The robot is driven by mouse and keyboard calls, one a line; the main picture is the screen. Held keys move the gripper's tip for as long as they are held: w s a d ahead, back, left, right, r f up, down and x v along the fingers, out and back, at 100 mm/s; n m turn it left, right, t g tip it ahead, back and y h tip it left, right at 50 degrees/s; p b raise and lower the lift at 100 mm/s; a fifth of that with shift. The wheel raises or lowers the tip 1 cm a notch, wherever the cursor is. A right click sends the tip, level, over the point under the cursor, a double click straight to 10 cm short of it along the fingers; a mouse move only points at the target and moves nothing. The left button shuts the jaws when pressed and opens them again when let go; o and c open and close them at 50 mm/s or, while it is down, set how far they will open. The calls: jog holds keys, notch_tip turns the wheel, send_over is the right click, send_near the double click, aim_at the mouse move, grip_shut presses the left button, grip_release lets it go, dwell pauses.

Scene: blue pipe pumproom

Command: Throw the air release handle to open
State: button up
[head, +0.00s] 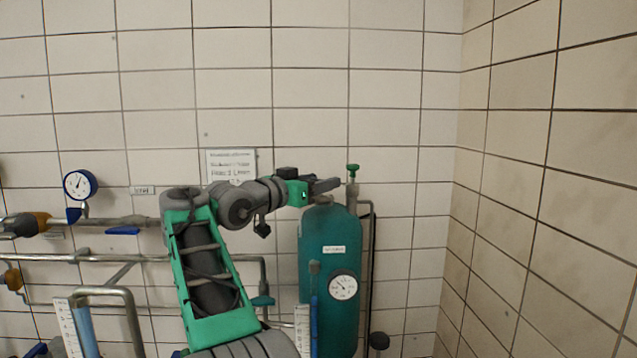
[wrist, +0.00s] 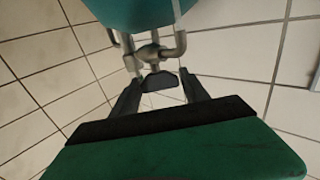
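A small handle with a green top (head: 353,168) stands on a thin upright pipe by the top of the teal tank (head: 328,235) in the head view. My gripper (head: 325,186) reaches right over the tank top, its fingers just left of that pipe. In the wrist view my gripper (wrist: 159,80) has its two dark fingers spread apart. A dark, flat handle (wrist: 160,82) on a grey valve fitting (wrist: 150,53) lies between the fingertips, with gaps on both sides. I cannot tell for sure whether this is the same handle.
A dial gauge (head: 343,286) is on the tank front. Blue-handled pipes (head: 125,231) and a wall gauge (head: 79,185) are on the left. A sign (head: 231,164) hangs behind my arm. The tiled right wall (head: 560,200) is bare, with free room before it.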

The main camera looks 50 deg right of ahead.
jog(key=c, duration=0.9)
jog(key=shift+c, duration=0.2)
jog(key=shift+f+t+b, duration=0.15)
jog(key=shift+t+b, duration=0.15)
jog(key=shift+b, duration=0.3)
jog(key=n+t+b, duration=0.1)
jog(key=t+b, duration=0.1)
jog(key=b, duration=0.1)
jog(key=shift+s+f+n+b, duration=0.2)
jog(key=shift+n+b, duration=0.1)
jog(key=shift+n, duration=0.1)
jog(key=n+t+b, duration=0.2)
jog(key=t+b, duration=0.2)
jog(key=shift+s+y, duration=0.1)
jog(key=shift+y, duration=0.3)
jog(key=n+t+y+b, duration=0.1)
jog(key=n+t+b, duration=0.1)
jog(key=t+b, duration=0.1)
jog(key=shift+d+r+n, duration=0.1)
jog(key=shift+n, duration=0.3)
jog(key=shift+r+n+t+y+b, duration=0.15)
jog(key=shift+n+t+y, duration=0.5)
jog(key=shift+t, duration=0.2)
jog(key=shift+r+n+t+y+b, duration=0.1)
jog(key=shift+n+t+y+b, duration=0.05)
jog(key=shift+n+t+y, duration=0.55)
jog(key=shift+w+t, duration=0.2)
jog(key=shift+t, duration=0.05)
